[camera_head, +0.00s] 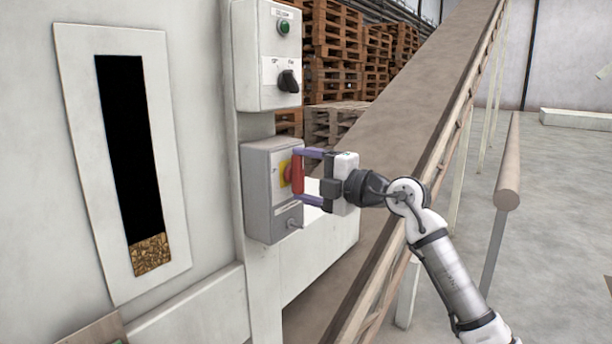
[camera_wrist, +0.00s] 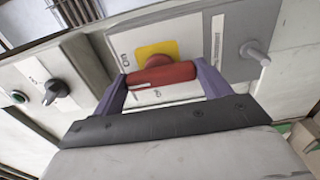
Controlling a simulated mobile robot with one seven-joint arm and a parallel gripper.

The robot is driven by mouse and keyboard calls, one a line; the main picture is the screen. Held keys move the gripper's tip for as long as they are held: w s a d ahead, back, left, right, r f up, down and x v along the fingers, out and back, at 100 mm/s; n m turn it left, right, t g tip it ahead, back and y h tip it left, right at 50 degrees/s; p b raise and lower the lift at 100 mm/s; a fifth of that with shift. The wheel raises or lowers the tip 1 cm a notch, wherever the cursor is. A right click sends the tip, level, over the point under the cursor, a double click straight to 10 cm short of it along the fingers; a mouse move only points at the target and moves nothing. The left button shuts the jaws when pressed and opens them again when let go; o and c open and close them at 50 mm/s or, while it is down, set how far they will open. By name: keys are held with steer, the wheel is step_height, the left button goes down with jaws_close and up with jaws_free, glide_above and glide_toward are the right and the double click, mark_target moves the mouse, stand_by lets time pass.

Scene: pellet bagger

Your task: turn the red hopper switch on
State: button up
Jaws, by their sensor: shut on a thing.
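The red hopper switch (camera_head: 297,174) is a red handle on a yellow plate, on the front of a grey box (camera_head: 262,222) fixed to the machine. In the head view the handle looks upright. My gripper (camera_head: 308,176) reaches it from the right, one purple finger above and one below. In the wrist view the red handle (camera_wrist: 161,76) lies between the two purple fingers of my gripper (camera_wrist: 160,88), which are shut on its ends. The yellow plate (camera_wrist: 157,49) shows behind the handle.
Above is a control box (camera_head: 266,55) with a green button (camera_head: 283,27) and a black knob (camera_head: 288,81). A metal peg (camera_head: 293,223) sticks out below the switch. A sight window (camera_head: 134,165) shows pellets at its bottom. A sloping conveyor (camera_head: 400,130) runs behind my arm.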

stand_by(0.4)
steer(key=o, duration=1)
steer(key=b+v, duration=0.4)
steer(key=v, duration=1)
steer(key=shift+b, duration=0.4)
